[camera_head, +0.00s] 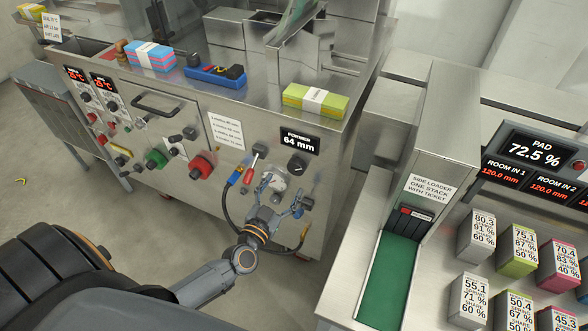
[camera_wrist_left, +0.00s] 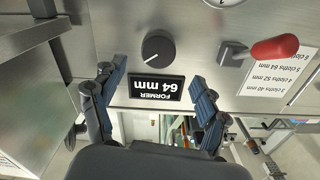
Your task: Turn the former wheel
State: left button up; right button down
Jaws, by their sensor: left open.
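The former wheel is a round black knob (camera_head: 297,164) on the steel machine's front panel, just below the black display (camera_head: 300,142) reading "FORMER 64 mm". In the left wrist view the knob (camera_wrist_left: 157,47) and the display (camera_wrist_left: 156,87) show upside down, with a light pointer mark on the knob. My left gripper (camera_head: 285,198) is in front of the panel, below the knob in the head view. In the wrist view its two fingers (camera_wrist_left: 152,76) are spread wide either side of the display, with nothing between them; the knob lies beyond the tips. My right gripper is not in view.
A red-handled lever (camera_wrist_left: 273,49) juts from the panel beside the knob. A paper list (camera_head: 226,131) is stuck left of the display. Cloth stacks (camera_head: 315,101) lie on the machine top. A side loader with a green channel (camera_head: 387,285) stands to the right.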

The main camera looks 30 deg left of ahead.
aim_at(295, 169)
pick_arm(q)
jog(key=w, duration=0.7)
jog(key=shift+w+a, duration=0.1)
jog(key=shift+w, duration=0.15)
jog(key=c, duration=1.2)
